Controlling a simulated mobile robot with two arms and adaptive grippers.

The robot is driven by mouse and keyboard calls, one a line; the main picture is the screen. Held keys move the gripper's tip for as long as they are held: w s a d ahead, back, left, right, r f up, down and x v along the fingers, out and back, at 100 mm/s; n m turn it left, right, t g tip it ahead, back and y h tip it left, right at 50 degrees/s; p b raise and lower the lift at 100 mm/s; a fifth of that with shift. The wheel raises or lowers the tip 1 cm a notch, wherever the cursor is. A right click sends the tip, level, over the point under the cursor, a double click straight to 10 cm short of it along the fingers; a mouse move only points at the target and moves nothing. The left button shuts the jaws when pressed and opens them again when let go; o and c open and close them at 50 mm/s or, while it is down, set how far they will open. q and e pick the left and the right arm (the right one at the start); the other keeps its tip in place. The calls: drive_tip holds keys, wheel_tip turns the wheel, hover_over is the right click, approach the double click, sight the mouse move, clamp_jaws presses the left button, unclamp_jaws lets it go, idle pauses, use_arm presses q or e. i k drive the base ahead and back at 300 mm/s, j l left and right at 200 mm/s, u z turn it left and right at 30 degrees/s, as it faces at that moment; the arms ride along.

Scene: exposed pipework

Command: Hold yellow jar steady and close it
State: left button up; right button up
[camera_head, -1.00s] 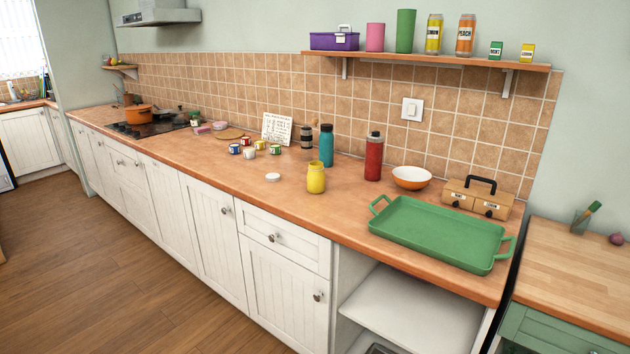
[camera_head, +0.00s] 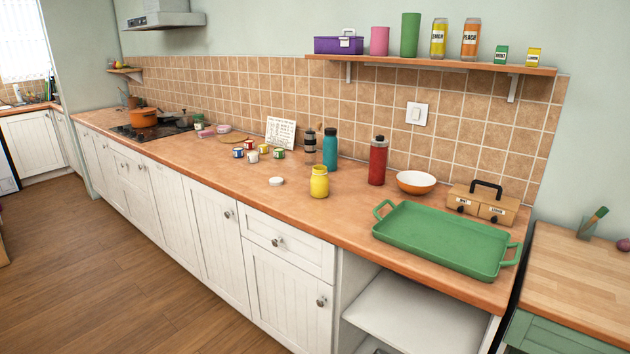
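A yellow jar (camera_head: 319,183) stands upright on the wooden worktop (camera_head: 235,181), near its front edge. Its top looks open, with a pale rim. A round white lid (camera_head: 276,181) lies flat on the worktop just left of the jar, apart from it. Neither of my grippers shows in the head view.
A green tray (camera_head: 440,240) lies right of the jar. A red bottle (camera_head: 378,161), a teal bottle (camera_head: 330,150) and a dark jar (camera_head: 310,147) stand behind it. Several small cups (camera_head: 264,149) stand back left. The worktop around jar and lid is clear.

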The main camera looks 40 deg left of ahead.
sight(319, 180)
drive_tip(key=j+z, duration=0.4)
drive_tip(key=j, duration=0.25)
drive_tip(key=j+z, duration=0.4)
drive_tip(key=j, duration=0.9)
drive_tip(key=k+j+z, duration=0.1)
drive_tip(key=j, duration=0.45)
drive_tip(key=k+j, duration=0.1)
drive_tip(key=j, duration=0.45)
drive_tip(key=k+j+z, duration=0.1)
drive_tip(key=j, duration=0.5)
drive_tip(key=k+j, duration=0.1)
drive_tip(key=j, duration=0.45)
drive_tip(key=k+j+z, duration=0.1)
drive_tip(key=j, duration=0.45)
drive_tip(key=k+j, duration=0.15)
drive_tip(key=j, duration=0.45)
drive_tip(key=k+j, duration=0.1)
drive_tip(key=j, duration=0.45)
drive_tip(key=z, duration=0.05)
